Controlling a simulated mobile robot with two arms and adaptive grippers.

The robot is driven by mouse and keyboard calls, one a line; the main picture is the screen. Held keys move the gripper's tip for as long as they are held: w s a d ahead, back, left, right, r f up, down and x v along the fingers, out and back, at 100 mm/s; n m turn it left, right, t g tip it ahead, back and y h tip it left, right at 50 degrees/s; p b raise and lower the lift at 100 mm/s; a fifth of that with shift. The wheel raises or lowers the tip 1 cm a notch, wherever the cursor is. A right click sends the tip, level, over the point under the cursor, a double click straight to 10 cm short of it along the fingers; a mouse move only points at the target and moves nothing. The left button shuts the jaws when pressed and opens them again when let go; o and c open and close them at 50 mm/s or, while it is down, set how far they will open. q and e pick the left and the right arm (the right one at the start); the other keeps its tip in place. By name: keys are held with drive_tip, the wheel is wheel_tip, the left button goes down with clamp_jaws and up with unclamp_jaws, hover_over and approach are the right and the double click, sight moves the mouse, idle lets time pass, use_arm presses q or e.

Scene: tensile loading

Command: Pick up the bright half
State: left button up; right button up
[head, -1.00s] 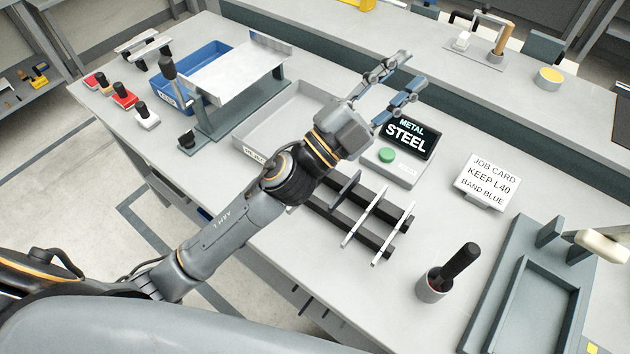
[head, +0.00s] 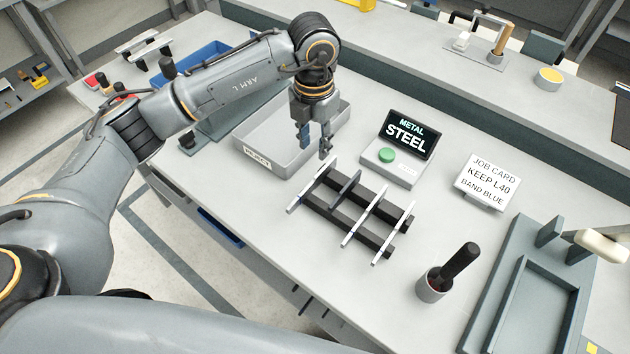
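A dark rack (head: 330,212) of two rails stands mid-bench and carries several thin bars. One bright bar (head: 307,188) lies at its left end, with a dark grey bar (head: 345,186) beside it. Two more bright bars, a middle one (head: 362,218) and a right one (head: 393,234), lie further right. I cannot tell which is the bright half. My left gripper (head: 315,146) points down with its fingers apart and empty, above the bench between the reject tray and the rack's left end. My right gripper is not in view.
The grey reject tray (head: 262,157) lies behind and left of the rack. A display reading METAL STEEL (head: 408,135) with a green button (head: 387,155), and a job card (head: 487,182), stand right. A cup (head: 430,291) holds a dark-handled tool. A grey fixture (head: 505,290) is at right.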

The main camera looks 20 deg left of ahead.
use_arm(q)
drive_tip(key=p, duration=0.2)
hover_over(315, 177)
drive_tip(key=f, duration=0.8)
drive_tip(key=shift+s, duration=0.4)
drive_tip(key=shift+f+p, duration=0.5)
drive_tip(key=f, duration=0.1)
drive_tip(key=f+p, duration=0.1)
drive_tip(key=f, duration=0.1)
drive_tip(key=shift+w+f+p, duration=0.3)
drive_tip(key=shift+p, duration=0.1)
drive_tip(key=shift+f, duration=0.5)
drive_tip(key=shift+c, duration=0.2)
clamp_jaws()
